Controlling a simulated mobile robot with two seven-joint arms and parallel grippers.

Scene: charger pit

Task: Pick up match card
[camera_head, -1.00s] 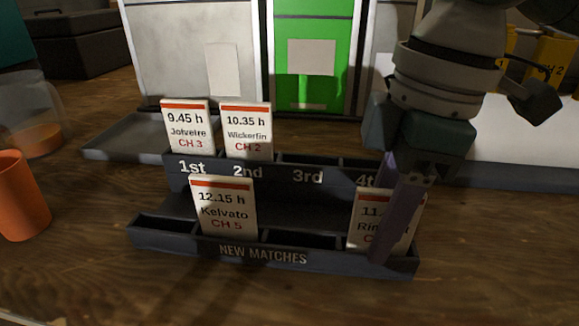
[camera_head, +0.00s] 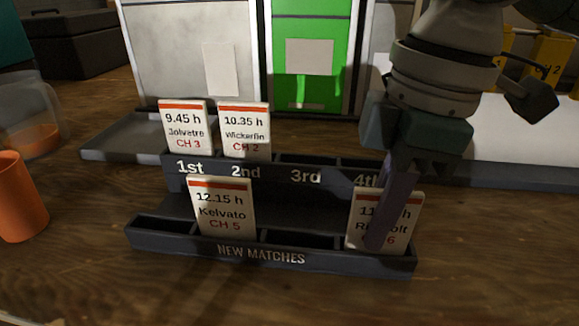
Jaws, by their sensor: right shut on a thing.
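A white match card (camera_head: 407,230) with a red top edge stands at the right end of the front row of the dark card holder (camera_head: 300,262). My right gripper (camera_head: 385,225) comes down over it and is shut on it; one finger crosses the card's face and hides part of its text. The card's foot still appears in the slot. Another card, "12.15 h Kelvato CH 5" (camera_head: 222,208), stands at the left of the front row. The cards "9.45 h Jolvetre CH 3" (camera_head: 185,130) and "10.35 h Wickerlin CH 2" (camera_head: 244,127) stand in the 1st and 2nd back slots. My left gripper is out of view.
The 3rd back slot (camera_head: 308,160) is empty. An orange cup (camera_head: 18,198) and a glass jar (camera_head: 30,115) stand at the left on the wooden table. A grey tray (camera_head: 120,142) lies behind the holder. Panels, one green (camera_head: 310,30), stand at the back.

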